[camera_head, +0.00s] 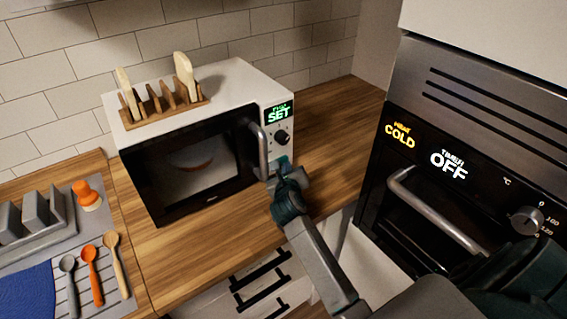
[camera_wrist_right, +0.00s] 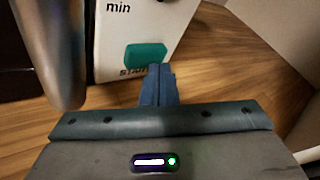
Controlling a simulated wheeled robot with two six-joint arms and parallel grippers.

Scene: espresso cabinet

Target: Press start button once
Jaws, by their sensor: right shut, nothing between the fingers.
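The white microwave (camera_head: 232,75) stands on the wooden counter with its door closed, and its display (camera_head: 279,113) reads SET in green. The green start button (camera_wrist_right: 146,55) sits low on the control panel, with its START label partly hidden below it. In the head view the button (camera_head: 283,160) is just above my right gripper (camera_head: 285,171). My right gripper also shows in the right wrist view (camera_wrist_right: 158,72); its fingers are shut with nothing between them, and the tips are just below the button. I cannot tell whether they touch it. My left gripper is not in view.
The microwave's grey door handle (camera_head: 263,151) stands out just left of my right gripper. A wooden rack (camera_head: 165,110) with bread slices is on top. At the right is an oven (camera_head: 424,165) with a protruding handle. Spoons (camera_head: 92,274) lie at the left.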

